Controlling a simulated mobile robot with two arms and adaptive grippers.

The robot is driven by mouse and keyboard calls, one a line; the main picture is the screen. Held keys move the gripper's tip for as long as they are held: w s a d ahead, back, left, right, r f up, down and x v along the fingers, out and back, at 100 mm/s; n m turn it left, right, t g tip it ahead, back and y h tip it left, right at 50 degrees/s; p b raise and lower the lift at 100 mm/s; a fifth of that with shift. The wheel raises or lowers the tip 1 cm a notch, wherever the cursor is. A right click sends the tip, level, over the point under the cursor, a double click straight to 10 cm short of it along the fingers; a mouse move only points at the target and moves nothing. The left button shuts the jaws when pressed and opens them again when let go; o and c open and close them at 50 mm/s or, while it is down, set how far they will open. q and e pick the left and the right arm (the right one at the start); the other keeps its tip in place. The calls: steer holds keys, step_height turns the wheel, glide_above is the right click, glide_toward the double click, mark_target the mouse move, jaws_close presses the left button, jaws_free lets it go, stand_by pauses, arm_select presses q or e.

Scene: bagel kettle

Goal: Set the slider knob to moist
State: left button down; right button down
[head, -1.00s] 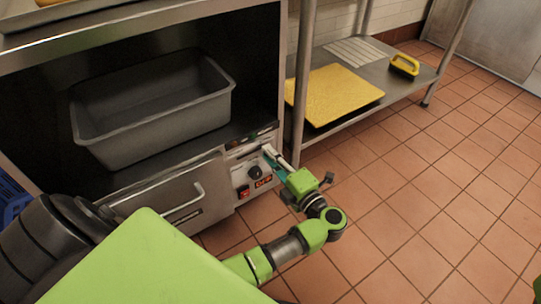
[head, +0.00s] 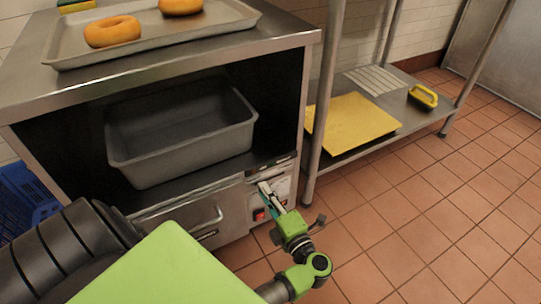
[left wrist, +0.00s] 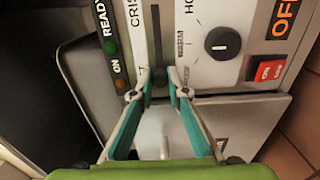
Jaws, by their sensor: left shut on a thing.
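The control panel (head: 284,184) is on the front of the metal warmer, right of its drawer; it also fills the top of the left wrist view (left wrist: 200,75). There the slider slot (left wrist: 156,35) runs up from between my fingertips. The small dark slider knob (left wrist: 159,76) sits low in the slot, between the tips. The word "CRIS" shows beside the slot's upper part; the lower label is mostly hidden, with only a final "T" showing. My left gripper (head: 264,187), also in the wrist view (left wrist: 160,88), is shut on the slider knob. My right gripper is not in view.
Right of the slot are a round black dial (left wrist: 222,42), a red switch (left wrist: 267,70) and an "OFF" display (left wrist: 284,18). The drawer handle (head: 208,218) juts out left of the panel. A shelf leg (head: 322,110) stands close on the right. The floor in front is clear.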

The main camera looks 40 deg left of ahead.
arm_select(q)
steer(key=shift+s+f, duration=0.1)
steer(key=shift+s, duration=0.05)
steer(key=c, duration=1.9)
jaws_free()
steer(key=v, duration=0.7)
steer(key=shift+s+d, duration=0.1)
steer(key=shift+d, duration=0.15)
